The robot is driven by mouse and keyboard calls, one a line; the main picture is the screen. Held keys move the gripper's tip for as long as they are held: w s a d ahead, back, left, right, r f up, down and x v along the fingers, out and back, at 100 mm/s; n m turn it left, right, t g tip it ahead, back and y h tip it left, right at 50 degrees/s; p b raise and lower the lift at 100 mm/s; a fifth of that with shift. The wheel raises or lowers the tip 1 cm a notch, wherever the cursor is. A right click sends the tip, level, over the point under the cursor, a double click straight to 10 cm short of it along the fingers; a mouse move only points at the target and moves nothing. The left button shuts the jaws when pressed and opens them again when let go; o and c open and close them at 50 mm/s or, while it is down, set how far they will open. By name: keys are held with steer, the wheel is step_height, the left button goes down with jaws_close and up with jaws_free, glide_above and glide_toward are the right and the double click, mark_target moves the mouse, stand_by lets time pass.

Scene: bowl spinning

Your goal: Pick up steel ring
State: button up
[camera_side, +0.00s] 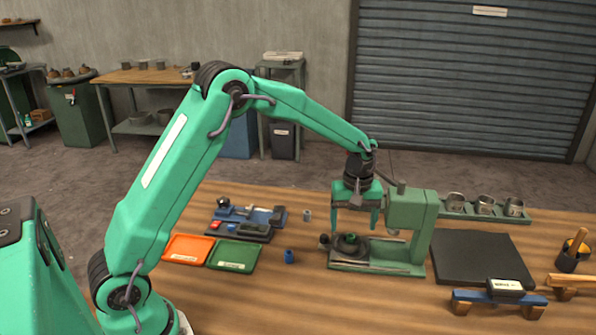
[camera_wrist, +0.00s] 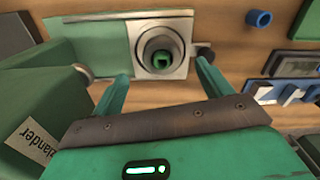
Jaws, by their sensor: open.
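A small grey ring-like piece (camera_side: 307,215), which may be the steel ring, stands on the bench left of the green machine (camera_side: 412,212). It is too small to be sure. My gripper (camera_side: 355,222) is open above the machine's base, to the right of that piece. The fitting also shows in the side view (camera_side: 351,242). I cannot make out the grey piece in the wrist view.
A blue ring (camera_side: 289,257) stands left of the machine; it also shows in the wrist view (camera_wrist: 258,20). Orange (camera_side: 188,249) and green (camera_side: 233,255) trays lie left. A rack of metal cups (camera_side: 484,207) and a dark mat (camera_side: 480,257) are right.

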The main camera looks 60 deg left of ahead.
mark_target(351, 236)
steer(key=shift+s+f, duration=0.2)
steer(key=shift+f, duration=2.2)
steer(key=c, duration=1.3)
steer(key=shift+r, duration=0.1)
steer(key=shift+r, duration=0.1)
steer(key=shift+w+r, duration=0.1)
steer(key=shift+r, duration=1.2)
steer(key=s+d+r, duration=0.2)
steer(key=d, duration=0.1)
steer(key=s+d+r, duration=0.2)
steer(key=d+r, duration=0.1)
steer(key=s+d+r, duration=0.2)
steer(key=d+r, duration=0.1)
steer(key=d, duration=0.1)
steer(key=shift+s, duration=0.15)
steer(key=shift+r, duration=0.1)
